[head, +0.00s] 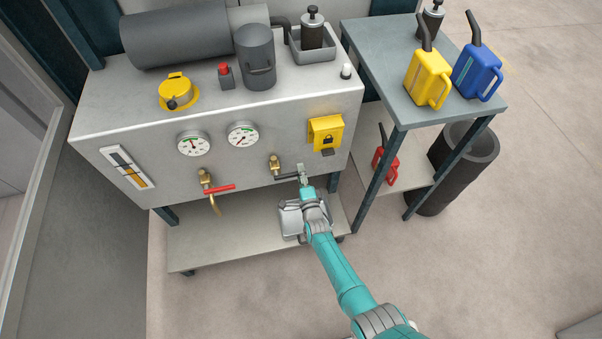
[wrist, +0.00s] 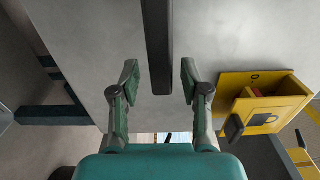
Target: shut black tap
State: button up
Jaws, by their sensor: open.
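The black tap has a brass body (head: 275,164) on the cabinet's front panel, right of the red-handled tap. Its black lever (head: 287,177) points right, roughly level, towards my gripper (head: 303,174). In the wrist view the lever (wrist: 157,45) runs down from the top edge and ends between the fingers of my gripper (wrist: 158,82). My gripper is open, with a visible gap on each side of the lever. The brass body is out of the wrist view. In the head view my gripper hides the lever's tip.
A yellow lock box (head: 326,132) sticks out of the panel just right of my gripper; it also shows in the wrist view (wrist: 262,105). The red-handled tap (head: 219,189) is to the left. A lower shelf (head: 220,243) lies below. The side table (head: 385,100) stands right.

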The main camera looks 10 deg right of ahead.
jog(key=s, duration=1.2)
dwell(0.4)
jog(key=s+d+r+n, duration=0.1)
jog(key=s+r+n, duration=0.15)
jog(key=s, duration=0.55)
jog(key=s+d+r+n+g, duration=0.15)
jog(key=s+n, duration=0.25)
jog(key=s, duration=0.5)
jog(key=s+d+r+n, duration=0.2)
jog(key=s+r+n, duration=0.1)
jog(key=s, duration=0.5)
jog(key=s+r+n+g, duration=0.1)
jog(key=s+r+n, duration=0.3)
jog(key=s+r, duration=0.4)
jog(key=s+r+n, duration=0.4)
jog(key=s+r, duration=0.4)
jog(key=r, duration=0.5)
jog(key=shift+s+d+r+n+g, duration=0.3)
jog(key=shift+s+r+n+g, duration=0.05)
jog(key=shift+r, duration=0.05)
